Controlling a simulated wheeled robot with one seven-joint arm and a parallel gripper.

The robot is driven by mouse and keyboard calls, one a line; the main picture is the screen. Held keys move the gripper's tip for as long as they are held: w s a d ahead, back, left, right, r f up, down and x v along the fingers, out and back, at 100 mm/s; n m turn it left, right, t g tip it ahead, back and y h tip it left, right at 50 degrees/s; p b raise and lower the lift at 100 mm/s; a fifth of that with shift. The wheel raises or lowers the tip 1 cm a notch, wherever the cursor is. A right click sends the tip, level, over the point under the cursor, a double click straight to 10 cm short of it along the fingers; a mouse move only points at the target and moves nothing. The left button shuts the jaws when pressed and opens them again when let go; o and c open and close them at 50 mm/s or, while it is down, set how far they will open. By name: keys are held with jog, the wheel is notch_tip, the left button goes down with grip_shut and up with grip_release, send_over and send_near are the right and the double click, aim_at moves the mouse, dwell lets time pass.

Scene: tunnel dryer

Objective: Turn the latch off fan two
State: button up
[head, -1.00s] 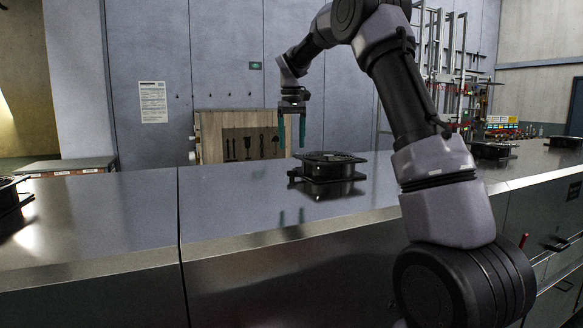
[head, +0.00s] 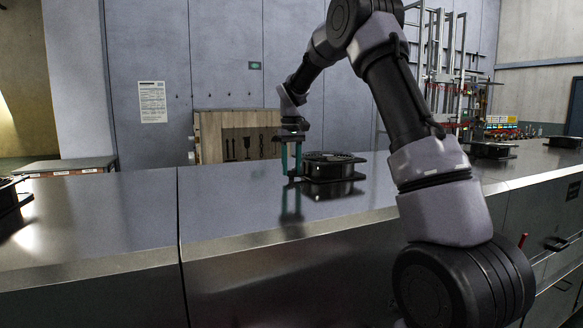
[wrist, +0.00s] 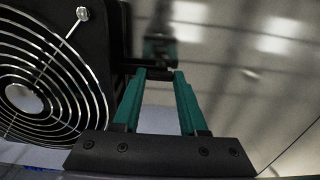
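A black fan (head: 328,167) with a round wire grille lies on the shiny metal top, just right of my gripper; its grille (wrist: 40,80) fills the left of the wrist view. A short dark latch (wrist: 143,66) sticks out from the side of this fan's frame, at my fingertips. My gripper (head: 291,174) points down beside the fan's left side, low over the metal top. Its two teal fingers are apart, so it is open (wrist: 160,73). I cannot tell whether the latch lies between the fingertips or just beyond them. No number shows on the fan.
Another fan (head: 9,196) is at the left edge, and two more stand to the right, one nearer (head: 492,150) and one farther (head: 565,142). The metal top (head: 230,205) is clear left of my gripper.

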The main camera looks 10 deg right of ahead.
grip_shut()
jog(key=m, duration=0.3)
jog(key=shift+m, duration=0.4)
jog(key=m, duration=0.4)
jog(key=shift+m, duration=0.4)
jog(key=m, duration=0.4)
jog(key=shift+m, duration=2.7)
